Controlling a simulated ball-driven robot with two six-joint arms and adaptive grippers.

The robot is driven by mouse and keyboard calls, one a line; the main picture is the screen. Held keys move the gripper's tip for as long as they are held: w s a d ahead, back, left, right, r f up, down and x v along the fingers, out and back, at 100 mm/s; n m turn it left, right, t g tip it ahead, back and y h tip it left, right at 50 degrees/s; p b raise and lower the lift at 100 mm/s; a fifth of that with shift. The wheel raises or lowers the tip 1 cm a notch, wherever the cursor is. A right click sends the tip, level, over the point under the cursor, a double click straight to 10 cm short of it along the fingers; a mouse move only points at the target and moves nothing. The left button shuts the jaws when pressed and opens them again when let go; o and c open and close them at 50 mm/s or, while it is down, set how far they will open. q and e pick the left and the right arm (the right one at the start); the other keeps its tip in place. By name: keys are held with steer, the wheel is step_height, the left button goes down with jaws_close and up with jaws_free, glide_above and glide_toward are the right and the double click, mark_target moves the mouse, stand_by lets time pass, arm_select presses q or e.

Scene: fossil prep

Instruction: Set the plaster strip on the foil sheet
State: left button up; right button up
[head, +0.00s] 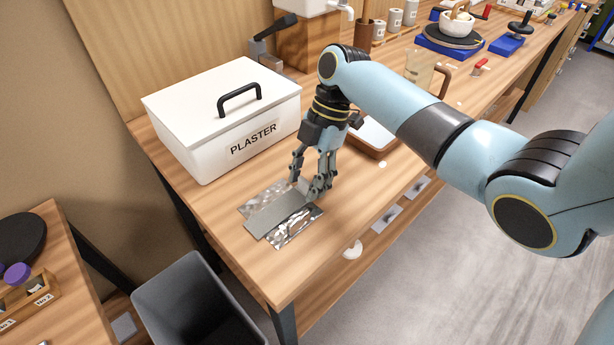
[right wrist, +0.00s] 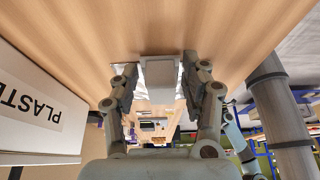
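The plaster strip (head: 275,214) is a flat grey band lying across the shiny, crumpled foil sheet (head: 291,232) near the table's front left corner. Foil shows on both long sides of the strip. My right gripper (head: 313,188) is low over the strip's far right end, fingers pointing down. In the right wrist view, the strip (right wrist: 160,72) lies between the two spread fingers (right wrist: 158,82), with narrow gaps beside it. The gripper looks open; fingertip contact with the foil or table is hard to tell. My left gripper is out of view.
A white lidded box (head: 222,119) marked PLASTER stands behind and left of the foil. A shallow tray (head: 372,137) sits behind my right gripper. A grey bin (head: 194,305) stands below the table's left end. Bare table lies in front of the foil.

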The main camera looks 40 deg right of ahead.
steer(key=shift+o, duration=0.2)
steer(key=shift+r, duration=0.2)
steer(key=b+v, duration=0.1)
steer(key=v, duration=1.1)
steer(key=shift+b, duration=0.3)
